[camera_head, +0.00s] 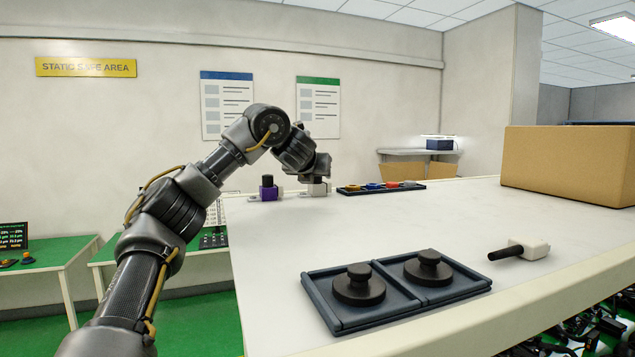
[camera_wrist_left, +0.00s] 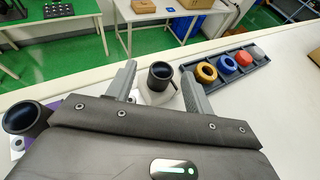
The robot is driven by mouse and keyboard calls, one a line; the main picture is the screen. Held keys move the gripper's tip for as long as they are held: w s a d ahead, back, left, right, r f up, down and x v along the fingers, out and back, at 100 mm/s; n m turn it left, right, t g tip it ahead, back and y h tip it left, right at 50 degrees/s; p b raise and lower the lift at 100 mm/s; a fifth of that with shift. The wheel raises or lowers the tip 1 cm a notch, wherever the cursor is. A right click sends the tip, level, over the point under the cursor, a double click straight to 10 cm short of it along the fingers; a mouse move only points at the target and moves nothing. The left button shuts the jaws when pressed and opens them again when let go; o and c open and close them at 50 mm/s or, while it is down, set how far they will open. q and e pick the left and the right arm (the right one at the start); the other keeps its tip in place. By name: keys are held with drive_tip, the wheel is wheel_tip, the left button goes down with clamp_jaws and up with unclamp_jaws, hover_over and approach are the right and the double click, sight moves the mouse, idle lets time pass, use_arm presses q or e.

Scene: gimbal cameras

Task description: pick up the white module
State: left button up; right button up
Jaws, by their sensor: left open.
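A white module (camera_head: 318,190) with a dark round top stands upright near the far edge of the white table. It also shows in the left wrist view (camera_wrist_left: 156,95), where its dark cylinder opens upward between my fingers. My left gripper (camera_head: 316,182) is open around or just above this module, one finger on each side; I cannot tell whether the fingers touch it. The arm hides part of it in the head view. A second white block with a dark barrel (camera_head: 527,249) lies on its side at the right of the table. My right gripper is not in view.
A purple module (camera_head: 266,192) stands close left of the gripper. A dark tray (camera_wrist_left: 262,62) with coloured parts lies to its right. A two-part dark tray (camera_head: 327,315) with black knobbed discs lies nearer. A cardboard box (camera_head: 570,165) stands at right. The table's middle is clear.

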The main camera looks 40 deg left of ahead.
use_arm(q)
drive_tip(key=shift+w+a+f, duration=0.1)
drive_tip(key=shift+w+a, duration=0.1)
drive_tip(key=shift+w, duration=0.1)
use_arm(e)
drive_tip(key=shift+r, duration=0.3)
use_arm(q)
drive_tip(key=c, duration=1.1)
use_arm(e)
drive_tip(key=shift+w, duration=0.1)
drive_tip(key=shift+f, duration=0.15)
